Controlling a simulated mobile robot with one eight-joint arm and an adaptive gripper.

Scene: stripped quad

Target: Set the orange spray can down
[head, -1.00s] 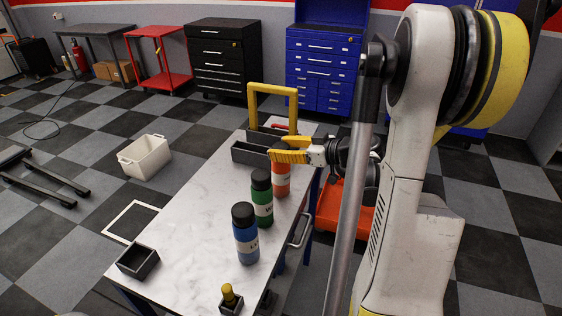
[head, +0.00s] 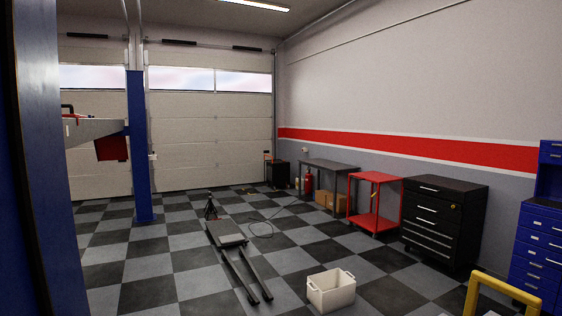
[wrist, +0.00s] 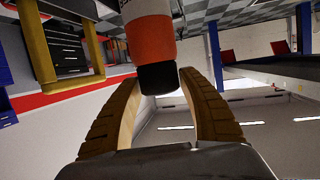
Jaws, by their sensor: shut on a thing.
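The orange spray can (wrist: 152,40) is in the wrist view, with a black cap (wrist: 158,78) and a white label band at the frame's top edge. My gripper (wrist: 157,88) has its two yellow-brown fingers on either side of the can, near the cap, and is shut on it. The wrist picture appears upside down, with ceiling lights low in the frame. The can's far end is cut off, so I cannot tell whether it touches a surface. Neither the can nor my gripper shows in the head view.
A yellow handle (head: 510,288) shows at the head view's lower right; a similar yellow frame (wrist: 38,42) is left of the can in the wrist view. A white crate (head: 331,292), a dark creeper (head: 226,235) and a blue post (head: 140,148) stand on the checkered floor.

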